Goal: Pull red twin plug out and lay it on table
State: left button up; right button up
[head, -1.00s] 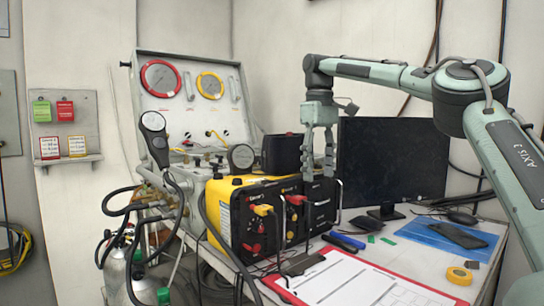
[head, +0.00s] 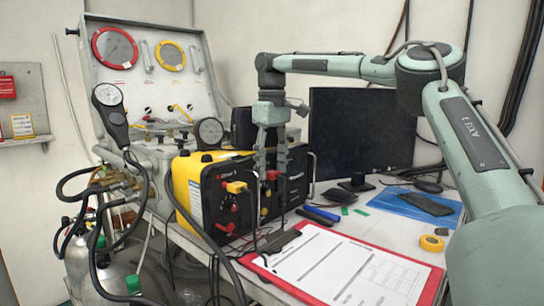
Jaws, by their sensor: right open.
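In the picture, one finger is on each side of the red plug; contact is not visible, and the depth gap cannot be told. Part of the panel behind the fingers is hidden. The table (head: 382,228) has bare surface to the right of the unit. My left gripper is not in view.
A red clipboard with paper (head: 345,265) covers the table's front. Blue-handled tools (head: 320,214), a blue mat (head: 400,205) with a dark device (head: 427,204) and yellow tape (head: 431,243) lie to the right. A monitor (head: 360,135) stands behind. Dark hoses (head: 205,235) hang in front of the unit.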

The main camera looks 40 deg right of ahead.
grip_shut()
dwell(0.6)
jog(key=shift+s, duration=0.3)
jog(key=shift+s+d, duration=0.1)
jog(key=shift+s, duration=0.25)
jog(key=shift+s, duration=0.25)
jog(key=shift+s, duration=0.35)
jog(key=shift+s, duration=0.45)
